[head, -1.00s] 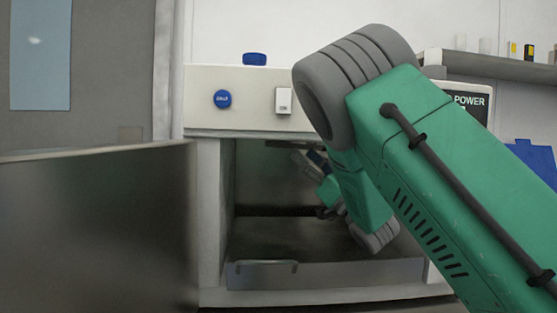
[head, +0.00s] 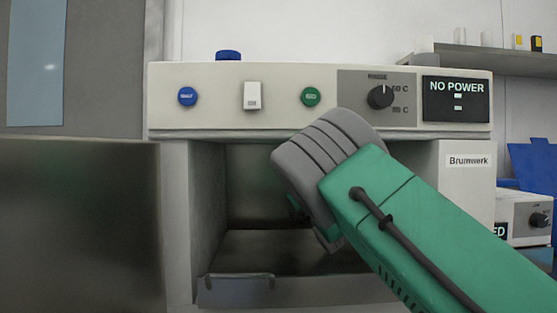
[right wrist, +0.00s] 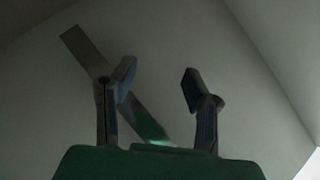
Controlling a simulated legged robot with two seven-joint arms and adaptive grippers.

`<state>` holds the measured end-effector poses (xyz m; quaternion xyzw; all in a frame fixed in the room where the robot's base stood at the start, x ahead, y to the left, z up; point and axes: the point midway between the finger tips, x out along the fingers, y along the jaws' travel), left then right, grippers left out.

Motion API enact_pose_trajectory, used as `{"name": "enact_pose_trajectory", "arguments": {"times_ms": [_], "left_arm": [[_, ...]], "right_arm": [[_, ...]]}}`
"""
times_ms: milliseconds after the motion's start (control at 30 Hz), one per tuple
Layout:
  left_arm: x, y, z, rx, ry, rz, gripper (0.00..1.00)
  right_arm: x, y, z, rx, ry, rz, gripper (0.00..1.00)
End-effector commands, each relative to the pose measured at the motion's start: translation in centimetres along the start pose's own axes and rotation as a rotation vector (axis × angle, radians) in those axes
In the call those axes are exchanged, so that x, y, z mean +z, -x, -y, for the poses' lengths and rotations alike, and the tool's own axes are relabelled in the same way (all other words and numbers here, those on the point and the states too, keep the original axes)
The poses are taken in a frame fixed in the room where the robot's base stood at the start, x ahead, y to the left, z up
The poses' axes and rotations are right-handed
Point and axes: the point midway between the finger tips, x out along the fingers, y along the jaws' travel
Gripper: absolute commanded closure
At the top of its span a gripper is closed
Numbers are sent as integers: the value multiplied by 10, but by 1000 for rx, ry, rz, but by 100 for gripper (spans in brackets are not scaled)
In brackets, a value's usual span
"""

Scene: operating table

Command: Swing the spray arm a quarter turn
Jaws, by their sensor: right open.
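The spray arm (right wrist: 84,52) is a flat grey bar in the right wrist view. It runs diagonally from the upper left, behind the left finger, down to the palm's edge, where its lower part looks greenish. My right gripper (right wrist: 157,78) is open, with its two fingers apart and nothing seen held between them. The left finger overlaps the bar; I cannot tell whether they touch. In the head view my green right arm reaches into the washer's open chamber (head: 265,185) and hides the spray arm and most of the gripper. My left gripper is not in view.
The washer's front panel (head: 220,118) overhangs the chamber, with buttons, a dial and a "NO POWER" display (head: 456,100). The open door (head: 80,225) stands at the left. A rack or tray edge (head: 240,280) lies at the chamber's front. A shelf (head: 500,58) is at the upper right.

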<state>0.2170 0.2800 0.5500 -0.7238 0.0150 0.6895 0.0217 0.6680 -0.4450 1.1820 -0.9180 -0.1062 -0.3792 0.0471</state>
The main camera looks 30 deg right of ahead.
Motion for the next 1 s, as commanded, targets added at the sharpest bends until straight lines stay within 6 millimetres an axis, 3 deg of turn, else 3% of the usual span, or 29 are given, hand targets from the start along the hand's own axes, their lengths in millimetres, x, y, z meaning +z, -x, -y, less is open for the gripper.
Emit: {"name": "enact_pose_trajectory", "arguments": {"times_ms": [200,500,533,633,667,800,933,1000], "left_arm": [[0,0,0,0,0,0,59],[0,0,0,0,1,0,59],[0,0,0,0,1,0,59],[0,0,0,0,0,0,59],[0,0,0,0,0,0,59],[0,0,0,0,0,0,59],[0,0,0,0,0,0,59],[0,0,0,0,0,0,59]], "right_arm": [[-4,-24,5,-5,4,-2,59],[-3,-25,2,-1,2,-1,59],[-3,-25,2,-1,2,-1,62],[-3,-25,1,0,1,-1,97],[-3,-25,0,0,1,-1,100],[-3,-25,2,-1,1,-1,100],[-3,-25,3,-2,2,-1,59],[-3,-26,4,-3,2,0,59]]}}
